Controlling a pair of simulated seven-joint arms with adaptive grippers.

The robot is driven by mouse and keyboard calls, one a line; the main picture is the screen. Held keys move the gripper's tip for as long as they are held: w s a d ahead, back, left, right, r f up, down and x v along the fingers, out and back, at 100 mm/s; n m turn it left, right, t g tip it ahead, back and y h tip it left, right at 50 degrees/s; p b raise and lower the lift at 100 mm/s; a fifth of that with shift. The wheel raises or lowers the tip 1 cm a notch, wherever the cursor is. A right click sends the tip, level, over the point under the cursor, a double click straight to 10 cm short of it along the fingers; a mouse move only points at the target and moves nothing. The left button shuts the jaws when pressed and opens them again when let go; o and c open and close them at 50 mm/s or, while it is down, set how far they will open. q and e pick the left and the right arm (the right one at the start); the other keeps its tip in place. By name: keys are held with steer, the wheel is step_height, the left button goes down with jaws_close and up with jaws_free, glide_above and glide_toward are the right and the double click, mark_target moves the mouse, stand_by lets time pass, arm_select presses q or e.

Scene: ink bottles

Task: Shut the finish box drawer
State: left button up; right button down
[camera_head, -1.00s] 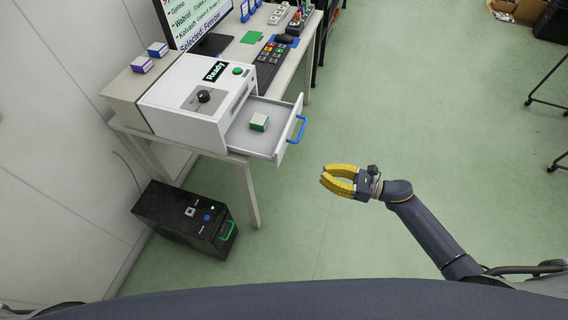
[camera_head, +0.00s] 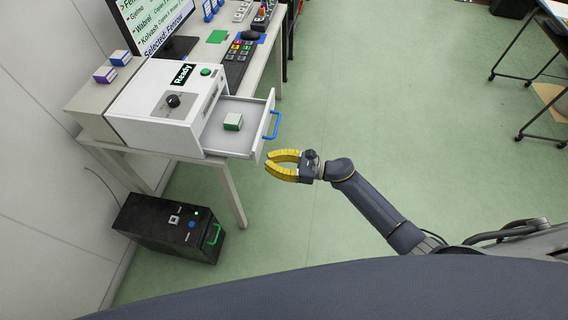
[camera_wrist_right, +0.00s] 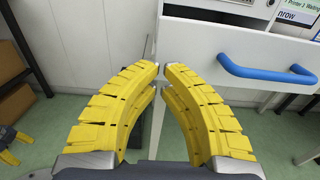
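The finish box (camera_head: 160,100) is a white box on the desk, with a "Ready" label, a black knob and a green button. Its drawer (camera_head: 215,142) stands pulled out to the right, with a blue handle (camera_head: 273,126) on its front. A small green and white box (camera_head: 233,121) lies inside. My right gripper (camera_head: 268,162) has yellow fingers, shut and empty, in front of the drawer's near corner and apart from it. In the right wrist view its fingertips (camera_wrist_right: 160,68) almost meet, left of the blue handle (camera_wrist_right: 265,72). Yellow fingers like my left gripper's (camera_wrist_right: 12,143) are partly cut off there.
A black case (camera_head: 170,228) stands on the floor under the desk. A monitor (camera_head: 155,25), a keypad (camera_head: 237,63) and two small boxes (camera_head: 113,66) are on the desk. The green floor right of the drawer is clear; wheeled table legs (camera_head: 518,70) stand far right.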

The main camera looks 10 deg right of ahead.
steer(key=shift+x, duration=1.35)
